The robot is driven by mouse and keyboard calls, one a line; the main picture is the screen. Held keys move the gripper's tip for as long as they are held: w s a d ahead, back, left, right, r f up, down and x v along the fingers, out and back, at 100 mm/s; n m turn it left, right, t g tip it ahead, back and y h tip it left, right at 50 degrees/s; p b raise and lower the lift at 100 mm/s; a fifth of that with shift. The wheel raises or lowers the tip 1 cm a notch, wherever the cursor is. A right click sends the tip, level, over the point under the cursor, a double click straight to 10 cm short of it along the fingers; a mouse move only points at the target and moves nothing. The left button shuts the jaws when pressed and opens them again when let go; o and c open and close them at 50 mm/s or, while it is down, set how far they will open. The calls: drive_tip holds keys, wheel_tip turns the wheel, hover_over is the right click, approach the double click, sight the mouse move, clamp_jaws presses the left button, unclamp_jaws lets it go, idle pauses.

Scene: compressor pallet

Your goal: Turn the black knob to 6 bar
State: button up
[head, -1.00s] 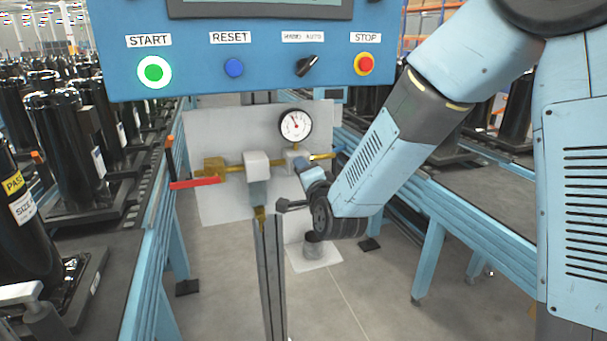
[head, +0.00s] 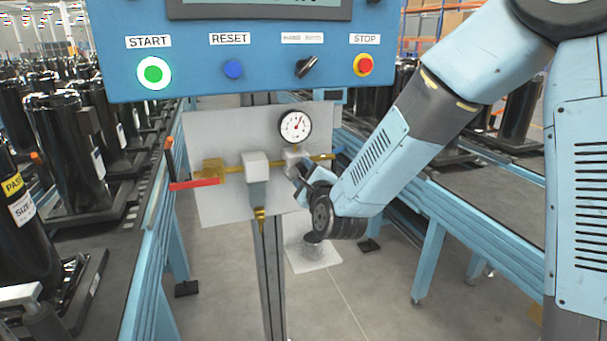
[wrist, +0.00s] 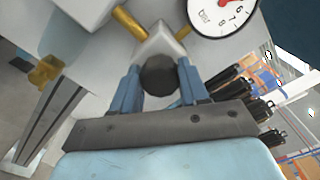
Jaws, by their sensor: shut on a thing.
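The black knob (wrist: 158,76) sits on the front of a pale grey regulator block (wrist: 160,42) in the wrist view. My gripper (wrist: 158,70) has one blue finger on each side of the knob and is shut on it. In the head view my gripper (head: 301,181) is at the block (head: 296,160), and the knob is hidden there. The round white pressure gauge (head: 295,125) is above the block, its needle pointing up and right. In the wrist view the gauge (wrist: 220,15) is cut off at the top; "bar", 6 and 7 show, but the exact reading cannot be told.
A brass pipe (head: 232,171) with a red-handled valve (head: 195,184) runs along a light panel (head: 225,205). A blue control box (head: 200,65) with buttons overhangs it. Blue-framed conveyors with black compressors (head: 80,140) stand on both sides. Grey floor is open below.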

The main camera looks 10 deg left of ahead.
drive_tip(key=shift+d+f+m, duration=0.2)
drive_tip(key=shift+m, duration=0.6)
drive_tip(key=o, duration=0.8)
drive_tip(key=shift+w, duration=0.1)
drive_tip(key=shift+o, duration=1.3)
drive_tip(key=shift+a+r, duration=0.1)
drive_tip(key=shift+a, duration=0.05)
